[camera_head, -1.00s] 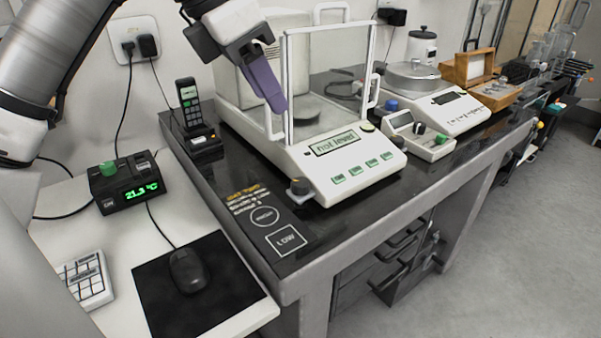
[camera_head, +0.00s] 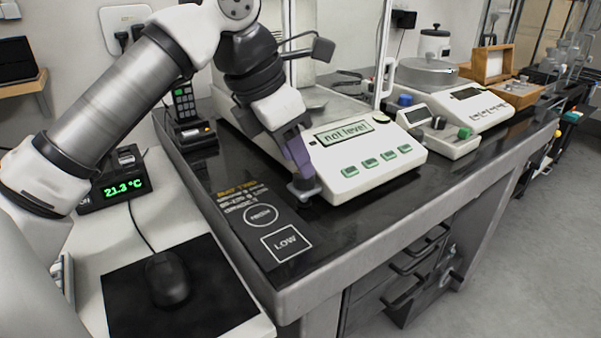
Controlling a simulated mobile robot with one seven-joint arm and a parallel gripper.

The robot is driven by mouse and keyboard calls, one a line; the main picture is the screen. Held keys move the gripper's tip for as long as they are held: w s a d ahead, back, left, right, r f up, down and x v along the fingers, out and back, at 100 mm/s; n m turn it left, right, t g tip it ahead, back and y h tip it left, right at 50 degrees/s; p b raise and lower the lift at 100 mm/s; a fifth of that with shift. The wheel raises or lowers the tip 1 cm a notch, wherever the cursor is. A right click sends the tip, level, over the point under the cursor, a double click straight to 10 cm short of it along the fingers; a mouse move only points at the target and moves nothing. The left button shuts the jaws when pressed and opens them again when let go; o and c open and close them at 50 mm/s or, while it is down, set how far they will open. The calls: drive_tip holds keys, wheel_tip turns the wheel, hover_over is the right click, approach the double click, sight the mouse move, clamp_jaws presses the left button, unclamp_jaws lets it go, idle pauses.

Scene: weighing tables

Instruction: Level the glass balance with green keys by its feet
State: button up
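The glass balance with green keys (camera_head: 372,176) stands on the dark weighing table, and its display (camera_head: 345,133) reads "not level". A round bubble level (camera_head: 380,117) sits at its upper right corner, too small to read. A dark foot knob (camera_head: 303,188) shows at its front left corner. My gripper (camera_head: 302,178), with purple fingers, points down at this knob and overlaps it in the view. I cannot tell whether the fingers touch it or how far apart they are. My arm hides part of the glass chamber and the balance's left side.
A small control box (camera_head: 440,132) and a second balance (camera_head: 462,105) stand to the right. A phone (camera_head: 186,105), thermometer box (camera_head: 122,187) and mouse (camera_head: 167,278) are at left.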

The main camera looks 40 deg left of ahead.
drive_tip(key=shift+x, duration=1.55)
drive_tip(key=shift+c, duration=0.2)
drive_tip(key=c, duration=0.7)
drive_tip(key=shift+o, duration=0.2)
drive_tip(key=shift+n+y+b, duration=0.5)
drive_tip(key=shift+n, duration=1)
drive_tip(key=o, duration=0.7)
drive_tip(key=p+v, duration=0.3)
drive_tip(key=v, duration=1.1)
drive_tip(key=shift+s, duration=0.25)
drive_tip(key=shift+d+f, duration=0.1)
